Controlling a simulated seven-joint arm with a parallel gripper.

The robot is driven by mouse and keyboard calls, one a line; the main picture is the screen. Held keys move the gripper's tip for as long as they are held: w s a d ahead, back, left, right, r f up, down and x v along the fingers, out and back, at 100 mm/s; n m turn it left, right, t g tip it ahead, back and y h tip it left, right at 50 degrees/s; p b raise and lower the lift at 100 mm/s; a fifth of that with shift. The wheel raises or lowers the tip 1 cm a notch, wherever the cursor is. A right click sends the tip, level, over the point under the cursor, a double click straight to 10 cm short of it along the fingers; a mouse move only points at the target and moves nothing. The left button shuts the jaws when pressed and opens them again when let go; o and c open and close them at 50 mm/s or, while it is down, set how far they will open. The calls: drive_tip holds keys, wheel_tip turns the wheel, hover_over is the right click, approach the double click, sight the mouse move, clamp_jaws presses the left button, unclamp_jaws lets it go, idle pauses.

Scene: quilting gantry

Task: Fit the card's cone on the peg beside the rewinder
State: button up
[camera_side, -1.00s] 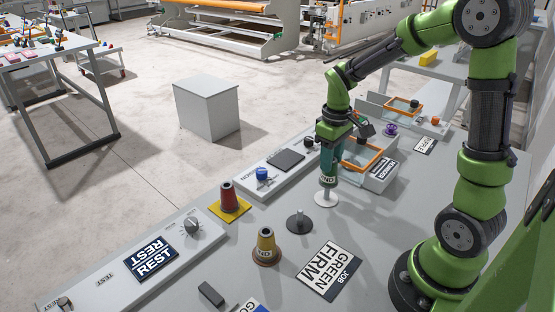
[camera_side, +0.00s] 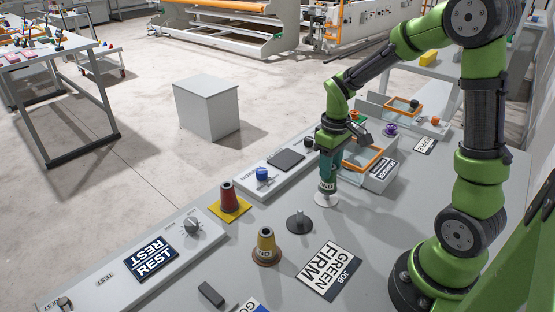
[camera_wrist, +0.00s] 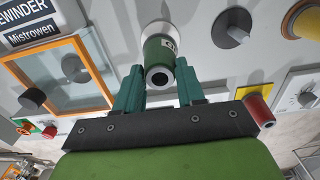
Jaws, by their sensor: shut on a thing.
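The job card (camera_side: 329,272) reads GREEN FIRM and lies flat on the bench. My gripper (camera_side: 328,168) is shut on a green cone (camera_side: 327,185) with a pale label. In the wrist view the cone (camera_wrist: 159,52) stands between the two teal fingers (camera_wrist: 158,88), its dark top hole facing the camera. The cone is upright above a white round peg base (camera_side: 325,203), its lower end close to the base. The peg's stem is hidden, and I cannot tell if the cone touches the base. The rewinder block (camera_side: 381,170) with an orange frame is just right of it.
A bare dark grey peg (camera_side: 299,222) stands nearby, left of my gripper. A yellow-brown cone (camera_side: 266,247) and a red cone (camera_side: 229,198) on a yellow plate stand further left. A panel with a blue knob (camera_side: 262,174) lies behind. A REST card (camera_side: 151,258) lies at left.

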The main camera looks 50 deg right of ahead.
drive_tip(key=shift+f, duration=1.7)
drive_tip(key=o, duration=1.2)
drive_tip(key=shift+o, duration=0.2)
wheel_tip(320, 180, up, 17)
drive_tip(key=s+a+r+m+t+y, duration=0.1)
drive_tip(key=s+a+m+t, duration=0.1)
drive_tip(key=a, duration=0.4)
drive_tip(key=s+a+m+t+y, duration=0.1)
drive_tip(key=s+a+m+t, duration=0.1)
drive_tip(key=s+a+t, duration=0.3)
drive_tip(key=shift+s+a+r, duration=0.4)
drive_tip(key=shift+s+a, duration=0.55)
drive_tip(key=shift+a, duration=0.2)
